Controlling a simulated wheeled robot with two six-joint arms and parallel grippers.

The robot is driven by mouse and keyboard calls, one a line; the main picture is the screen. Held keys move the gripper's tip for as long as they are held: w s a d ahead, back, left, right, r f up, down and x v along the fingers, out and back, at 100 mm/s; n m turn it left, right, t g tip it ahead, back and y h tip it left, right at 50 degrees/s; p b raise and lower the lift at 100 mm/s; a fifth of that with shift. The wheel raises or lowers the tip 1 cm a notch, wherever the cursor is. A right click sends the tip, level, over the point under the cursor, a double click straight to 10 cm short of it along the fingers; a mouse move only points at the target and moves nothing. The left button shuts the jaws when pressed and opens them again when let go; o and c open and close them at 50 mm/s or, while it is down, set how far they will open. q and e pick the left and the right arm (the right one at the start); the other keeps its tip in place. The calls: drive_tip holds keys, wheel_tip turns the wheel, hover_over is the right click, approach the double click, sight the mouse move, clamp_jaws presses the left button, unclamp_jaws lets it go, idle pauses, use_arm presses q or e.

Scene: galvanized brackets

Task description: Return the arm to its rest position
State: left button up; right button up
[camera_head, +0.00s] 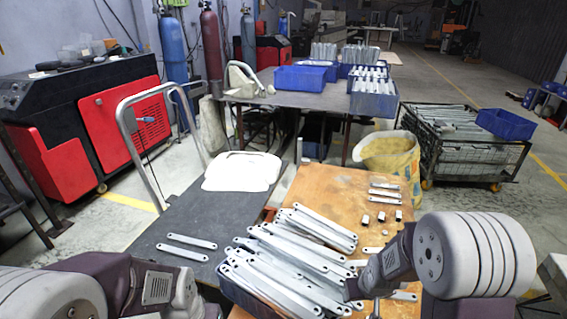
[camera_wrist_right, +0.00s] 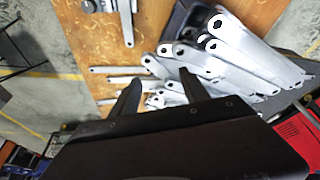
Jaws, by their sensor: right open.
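My right arm (camera_head: 395,262) comes in from the right in the head view, its wrist over the orange-brown tabletop beside the bracket pile. In the right wrist view my right gripper (camera_wrist_right: 158,84) has its two dark fingers apart, with nothing held between them. Grey galvanized brackets (camera_wrist_right: 185,60) lie beyond the fingertips. The same pile (camera_head: 290,255) fills the front middle of the head view. My left arm (camera_head: 150,285) shows at the lower left, near the dark tabletop; its gripper fingers are not visible.
Two loose brackets (camera_head: 187,246) lie on the dark table (camera_head: 150,225). Small metal parts (camera_head: 380,216) and short brackets lie on the wooden tabletop (camera_head: 325,190). A yellow-white sack (camera_head: 388,155) stands behind it. Blue bins (camera_head: 300,78) sit on the back table.

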drive_tip(key=s+a+r+g, duration=0.1)
drive_tip(key=s+a+r, duration=0.1)
drive_tip(key=s, duration=0.4)
drive_tip(key=s+a+r+g, duration=0.1)
drive_tip(key=s+r+g, duration=0.1)
drive_tip(key=s, duration=0.4)
wheel_tip(320, 180, up, 12)
drive_tip(key=m+p, duration=0.1)
drive_tip(key=p, duration=1.1)
drive_tip(key=shift+p, duration=0.3)
